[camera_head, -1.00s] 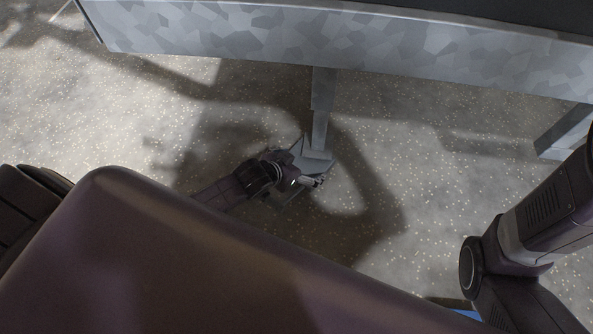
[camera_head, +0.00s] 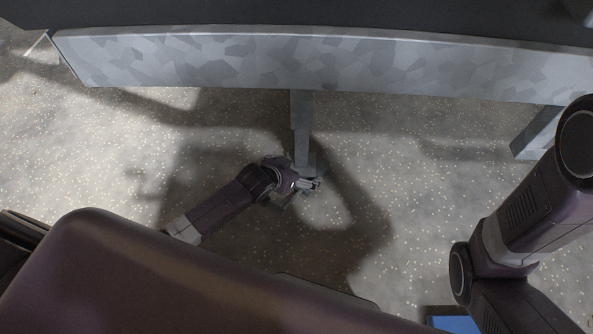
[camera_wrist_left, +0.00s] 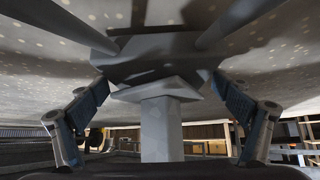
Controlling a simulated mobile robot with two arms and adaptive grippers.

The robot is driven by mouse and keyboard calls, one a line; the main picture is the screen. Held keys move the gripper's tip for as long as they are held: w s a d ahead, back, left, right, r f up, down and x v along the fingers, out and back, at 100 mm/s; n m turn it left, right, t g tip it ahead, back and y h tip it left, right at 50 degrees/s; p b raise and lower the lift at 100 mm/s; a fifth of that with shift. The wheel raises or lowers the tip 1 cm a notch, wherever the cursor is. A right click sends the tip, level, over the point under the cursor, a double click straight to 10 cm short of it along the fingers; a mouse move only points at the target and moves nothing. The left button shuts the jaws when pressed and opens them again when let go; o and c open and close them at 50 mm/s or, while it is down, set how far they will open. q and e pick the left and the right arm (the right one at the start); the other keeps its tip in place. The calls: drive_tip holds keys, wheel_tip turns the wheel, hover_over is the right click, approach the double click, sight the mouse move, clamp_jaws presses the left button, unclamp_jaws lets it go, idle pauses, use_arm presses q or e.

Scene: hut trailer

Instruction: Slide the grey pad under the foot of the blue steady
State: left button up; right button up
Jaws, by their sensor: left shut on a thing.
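The steady (camera_head: 302,125) is a grey-blue post coming down from the trailer's edge; in the left wrist view, which is upside down, the post (camera_wrist_left: 161,130) ends in a flat foot (camera_wrist_left: 155,91). The dark grey pad (camera_wrist_left: 158,48) lies on the ground side of the foot, and the foot overlaps it in that view. I cannot tell whether they touch. In the head view the pad is mostly hidden by the gripper and post. My left gripper (camera_head: 312,185) is shut on the pad, low by the ground close to the post. My right gripper is out of view.
The trailer's grey patterned side (camera_head: 300,62) runs above the post. Another grey leg (camera_head: 537,132) stands at right. A blue object (camera_head: 455,322) lies at the bottom right. The speckled ground (camera_head: 425,205) between is clear.

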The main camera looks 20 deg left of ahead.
use_arm(q)
drive_tip(key=shift+w+r, duration=0.1)
drive_tip(key=o, duration=1.3)
drive_tip(key=shift+c, duration=0.2)
drive_tip(key=v, duration=1.2)
